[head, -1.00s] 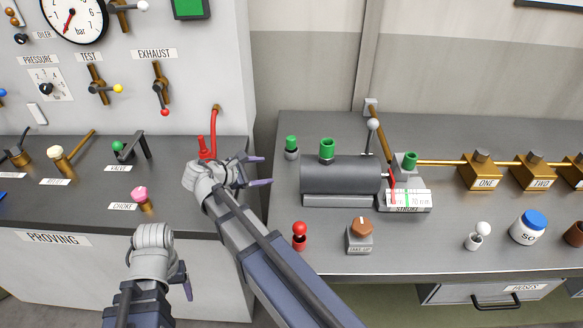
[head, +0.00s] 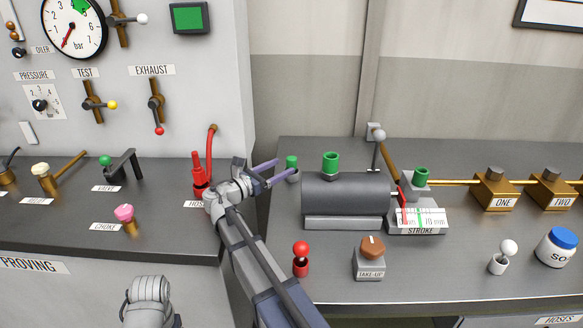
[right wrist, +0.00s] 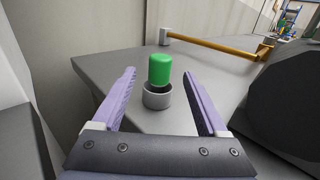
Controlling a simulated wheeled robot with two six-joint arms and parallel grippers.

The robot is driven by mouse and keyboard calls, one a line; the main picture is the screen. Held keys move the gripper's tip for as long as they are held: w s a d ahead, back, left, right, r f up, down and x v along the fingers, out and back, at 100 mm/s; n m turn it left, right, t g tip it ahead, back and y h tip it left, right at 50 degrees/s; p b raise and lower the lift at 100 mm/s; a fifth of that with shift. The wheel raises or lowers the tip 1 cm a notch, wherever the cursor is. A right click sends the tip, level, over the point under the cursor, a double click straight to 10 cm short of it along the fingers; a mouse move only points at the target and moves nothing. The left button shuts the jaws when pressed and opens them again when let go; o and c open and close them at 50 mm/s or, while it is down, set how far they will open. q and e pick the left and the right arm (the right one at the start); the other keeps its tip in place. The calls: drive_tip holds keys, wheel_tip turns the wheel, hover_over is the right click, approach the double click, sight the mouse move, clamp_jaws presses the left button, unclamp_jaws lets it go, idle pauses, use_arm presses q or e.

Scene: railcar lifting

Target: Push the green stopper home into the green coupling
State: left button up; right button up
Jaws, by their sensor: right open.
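The green stopper (head: 292,162) stands upright in a small grey cup at the bench's back left. In the right wrist view the stopper (right wrist: 160,70) shows between the two fingers, with a gap on each side. My right gripper (head: 287,166) is open and empty, its fingers pointing at the stopper. I cannot tell whether the fingertips reach past it. A green, open-topped coupling (head: 331,163) stands upright on the dark grey cylinder. Another green fitting (head: 421,177) sits on the stroke block.
The dark cylinder (head: 345,195) lies right of the stopper and also shows close at the right of the right wrist view (right wrist: 290,105). A red-knobbed piece (head: 301,258) and the take-up knob (head: 371,250) stand in front. A red hose fitting (head: 199,175) stands left.

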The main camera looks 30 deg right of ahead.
sight(288, 165)
drive_tip(key=shift+x, duration=2.8)
drive_tip(key=shift+a+f, duration=0.1)
drive_tip(key=shift+f, duration=0.05)
drive_tip(key=shift+c, duration=0.2)
clamp_jaws()
